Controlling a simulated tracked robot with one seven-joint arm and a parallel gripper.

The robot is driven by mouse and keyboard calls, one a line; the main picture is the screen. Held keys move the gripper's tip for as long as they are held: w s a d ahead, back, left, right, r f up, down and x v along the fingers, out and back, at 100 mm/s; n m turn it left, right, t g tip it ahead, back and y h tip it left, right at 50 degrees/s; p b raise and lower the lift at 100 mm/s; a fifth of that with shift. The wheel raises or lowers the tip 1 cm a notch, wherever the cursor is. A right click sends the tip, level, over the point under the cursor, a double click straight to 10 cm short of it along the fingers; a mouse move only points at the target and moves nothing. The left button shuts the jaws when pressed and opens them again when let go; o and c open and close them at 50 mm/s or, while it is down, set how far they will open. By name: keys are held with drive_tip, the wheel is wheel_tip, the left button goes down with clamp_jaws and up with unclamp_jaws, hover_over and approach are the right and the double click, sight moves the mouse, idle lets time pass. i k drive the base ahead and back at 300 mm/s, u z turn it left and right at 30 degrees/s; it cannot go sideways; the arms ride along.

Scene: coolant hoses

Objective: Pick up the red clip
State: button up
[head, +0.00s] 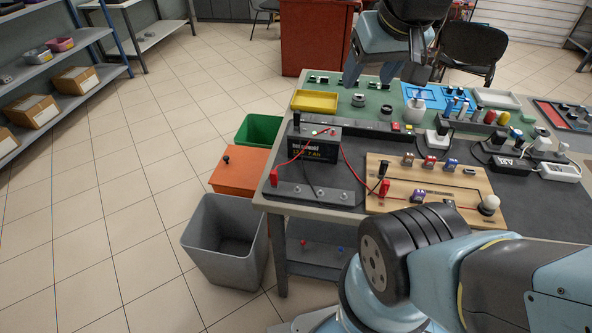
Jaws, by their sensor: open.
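A red clip (273,177) stands at the left end of the dark strip on the workbench, at the end of a red wire from the black battery (315,146). A second red clip (384,187) is at the left edge of the wooden board (410,172), also on a red wire, just below a black clip (382,168). My gripper (384,78) hangs at the top of the head view over the back of the bench. Its two fingers are apart with nothing seen between them. It is well above and right of the left red clip.
The workbench holds a yellow tray (314,101), a white cup (414,111) and power strips (552,171) at right. A grey bin (225,240), orange box (239,169) and green bin (259,130) stand left of it. My arm covers the front right.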

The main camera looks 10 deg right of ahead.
sight(385, 185)
drive_tip(key=u, duration=0.5)
drive_tip(key=i, duration=0.15)
drive_tip(key=z, duration=2.8)
drive_tip(key=k, duration=1.2)
drive_tip(key=u, duration=3.35)
drive_tip(key=k, duration=0.05)
drive_tip(key=z, duration=1.45)
